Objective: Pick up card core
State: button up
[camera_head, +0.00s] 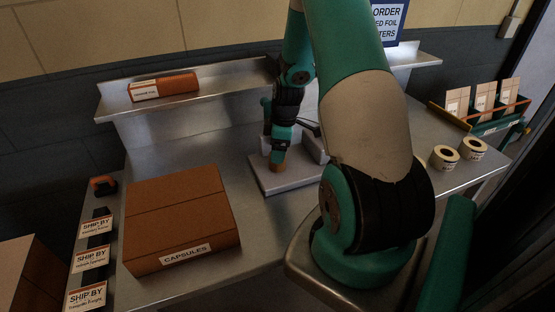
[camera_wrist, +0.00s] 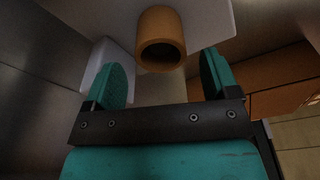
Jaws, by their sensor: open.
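The card core, a short hollow brown tube (camera_wrist: 161,24), shows in the wrist view with its open end facing the camera. It is centred between the two teal fingers of my gripper (camera_wrist: 162,68), around the level of their tips, and no finger visibly touches it. In the head view the core (camera_head: 278,162) is a small brown piece just below my gripper (camera_head: 281,146), over a pale grey plate (camera_head: 292,182) on the bench. My gripper is open. My arm hides part of the area to the right of the plate.
A brown CAPSULES box (camera_head: 180,215) stands at the front left of the metal bench (camera_head: 245,247). SHIP BY cards (camera_head: 90,259) lie left of it. A shelf (camera_head: 222,82) behind carries a brown box (camera_head: 164,86). Two tape rolls (camera_head: 445,157) and a card rack (camera_head: 490,123) are at right.

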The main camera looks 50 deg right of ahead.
jog(key=shift+w+a+f+p, duration=0.15)
jog(key=shift+f+p, duration=0.6)
jog(key=shift+f, duration=1.6)
jog(key=c, duration=1)
